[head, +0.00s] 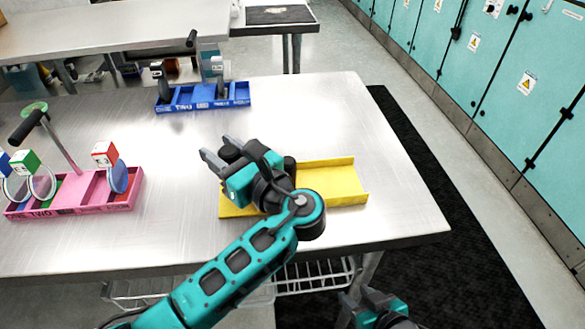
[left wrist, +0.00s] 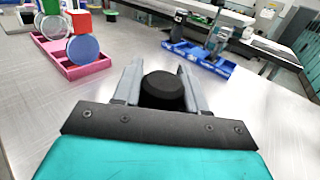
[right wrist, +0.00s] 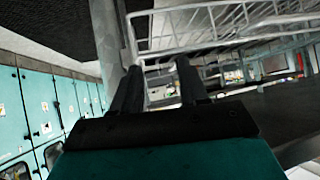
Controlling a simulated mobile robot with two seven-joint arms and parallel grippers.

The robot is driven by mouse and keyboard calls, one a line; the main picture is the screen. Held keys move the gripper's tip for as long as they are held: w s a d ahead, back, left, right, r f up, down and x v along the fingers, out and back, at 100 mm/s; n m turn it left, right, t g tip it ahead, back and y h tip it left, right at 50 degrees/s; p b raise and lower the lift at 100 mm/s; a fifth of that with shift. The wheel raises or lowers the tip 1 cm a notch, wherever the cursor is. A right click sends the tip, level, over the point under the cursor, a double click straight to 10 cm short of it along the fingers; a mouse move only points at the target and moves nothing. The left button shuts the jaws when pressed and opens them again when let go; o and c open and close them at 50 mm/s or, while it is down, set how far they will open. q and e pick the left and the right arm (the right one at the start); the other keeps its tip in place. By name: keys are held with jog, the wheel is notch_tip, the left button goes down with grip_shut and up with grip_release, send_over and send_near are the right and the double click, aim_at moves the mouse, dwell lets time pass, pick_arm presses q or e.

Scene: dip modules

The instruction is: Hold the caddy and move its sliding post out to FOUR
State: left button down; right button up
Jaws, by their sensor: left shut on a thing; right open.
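My left gripper (head: 219,150) is over the left part of a yellow tray (head: 345,177) on the metal table. Its fingers are shut on a black round knob (head: 230,153), which also shows between them in the left wrist view (left wrist: 163,90). What lies under the knob is hidden by the gripper and arm. The tray's right end is bare. I cannot read any FOUR label. My right gripper (right wrist: 158,78) is open and empty, below the table's front edge; part of it shows at the bottom of the head view.
A pink caddy (head: 85,208) with coloured discs, cubes and a tilted black-handled post stands at the left. A blue caddy (head: 205,105) with lettered compartments stands at the back. Bare table lies right of the yellow tray. A wire rack (right wrist: 215,25) hangs under the table.

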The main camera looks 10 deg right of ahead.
jog(key=w+d+f+m+g+h, duration=0.1)
jog(key=w+d+f+m+g, duration=0.1)
jog(key=d+f, duration=0.35)
jog(key=w+d+f+m+g+h, duration=0.1)
jog(key=w+d+f, duration=0.2)
jog(key=d+f, duration=0.3)
jog(key=w+d+r+n+t+h, duration=0.4)
jog(key=w+d+r, duration=1.6)
jog(key=w+r, duration=0.1)
jog(key=w+a+r+n+t+y, duration=0.2)
jog(key=w+a+r+n+t, duration=0.15)
jog(key=r+n, duration=0.3)
jog(key=w+a+r+n+t+y, duration=0.3)
jog(key=a+r+n, duration=0.2)
jog(key=r, duration=0.3)
jog(key=s+a+r+n+y, duration=0.1)
jog(key=a+r+n+y, duration=0.65)
jog(key=a+n, duration=0.35)
jog(key=s+a+r+n+g+y, duration=0.2)
jog(key=s+a+n+g+y, duration=0.65)
jog(key=n, duration=0.95)
jog(key=s+a+f+n+g+h, duration=0.4)
jog(key=s+f+n+g, duration=0.15)
jog(key=n+g, duration=0.45)
jog(key=shift+n+t, duration=0.25)
jog(key=shift+t, duration=0.35)
jog(key=x, duration=1.1)
jog(key=shift+s+a+r, duration=0.15)
jog(key=shift+s+r, duration=0.15)
jog(key=shift+s, duration=0.05)
